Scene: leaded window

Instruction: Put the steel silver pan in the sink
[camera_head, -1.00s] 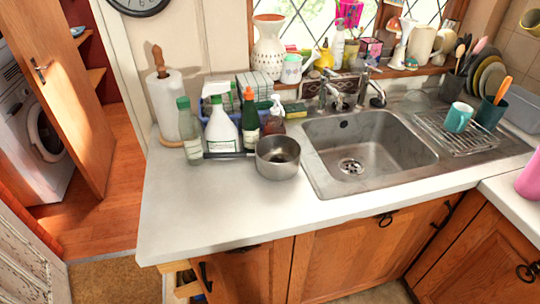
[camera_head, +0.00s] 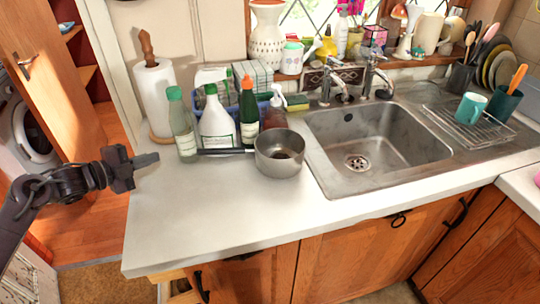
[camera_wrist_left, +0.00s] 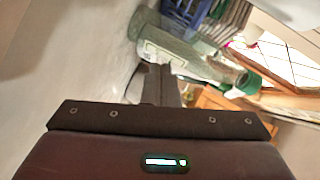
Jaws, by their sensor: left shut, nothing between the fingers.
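The steel silver pan (camera_head: 280,160) stands upright on the white counter, just left of the sink, its dark handle pointing left in front of the bottles. The steel sink (camera_head: 400,155) is empty, with a drain in its bottom. My left gripper (camera_head: 152,159) is at the counter's left edge, left of the pan and well apart from it. It is shut and empty. In the left wrist view the closed fingers (camera_wrist_left: 161,85) point toward a clear bottle with a green cap. The pan cannot be made out in that view. My right gripper is not in view.
Several bottles stand behind the pan's handle, including a green-capped bottle (camera_head: 182,125) and a white spray bottle (camera_head: 217,125). A paper towel roll (camera_head: 157,95) is behind them. Taps (camera_head: 372,75) rise behind the sink. The counter's front left (camera_head: 200,220) is clear.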

